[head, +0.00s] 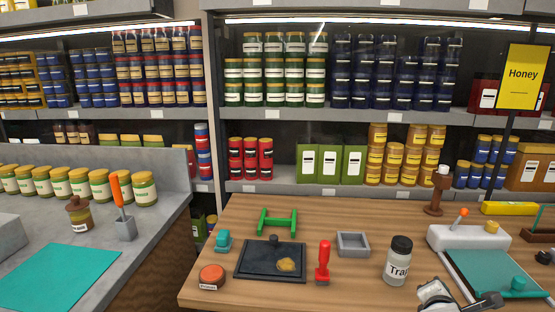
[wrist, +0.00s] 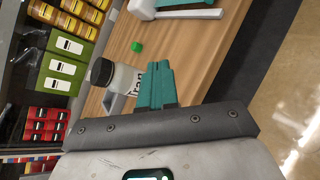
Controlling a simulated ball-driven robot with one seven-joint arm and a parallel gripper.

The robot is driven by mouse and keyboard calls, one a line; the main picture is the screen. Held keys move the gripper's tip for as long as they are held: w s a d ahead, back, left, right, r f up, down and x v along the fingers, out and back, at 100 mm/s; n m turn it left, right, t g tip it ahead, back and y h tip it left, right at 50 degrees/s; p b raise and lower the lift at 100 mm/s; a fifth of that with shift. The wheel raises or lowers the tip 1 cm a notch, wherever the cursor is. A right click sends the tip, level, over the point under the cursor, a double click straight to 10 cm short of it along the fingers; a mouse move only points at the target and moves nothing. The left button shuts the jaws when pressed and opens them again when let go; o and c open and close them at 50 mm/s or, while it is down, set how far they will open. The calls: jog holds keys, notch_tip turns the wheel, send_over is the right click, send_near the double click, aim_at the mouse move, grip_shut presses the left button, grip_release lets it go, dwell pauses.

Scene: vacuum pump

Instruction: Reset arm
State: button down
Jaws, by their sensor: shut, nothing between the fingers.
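My gripper (head: 530,294) is at the lower right of the head view, low in front of the white machine, its teal fingers pointing right. In the wrist view its two teal fingers (wrist: 157,88) are pressed together, with nothing between them. The white machine with a teal panel and orange-tipped lever (head: 455,236) stands at the right of the wooden table.
The wooden table (head: 225,260) holds a dark tray (head: 258,263), a red-handled tool (head: 323,262), a small grey tray (head: 353,243) and a green stand (head: 278,220). Shelves of jars stand behind. A grey counter (head: 160,225) is at the left. The wrist view shows open floor (wrist: 270,75).

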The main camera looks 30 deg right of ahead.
jog(key=s+a+f+m+g+y, duration=0.2)
jog(key=s+a+f+m+y, duration=0.3)
jog(key=a, duration=0.8)
jog(key=s+a+f+m+g+y, duration=0.3)
jog(key=s+a+f+m+y, duration=0.3)
jog(key=s+a+f+m, duration=0.5)
notch_tip(320, 180, down, 3)
jog(key=shift+s+a+f+y, duration=0.1)
jog(key=shift+s+a+y, duration=0.2)
jog(key=shift+s+a, duration=0.8)
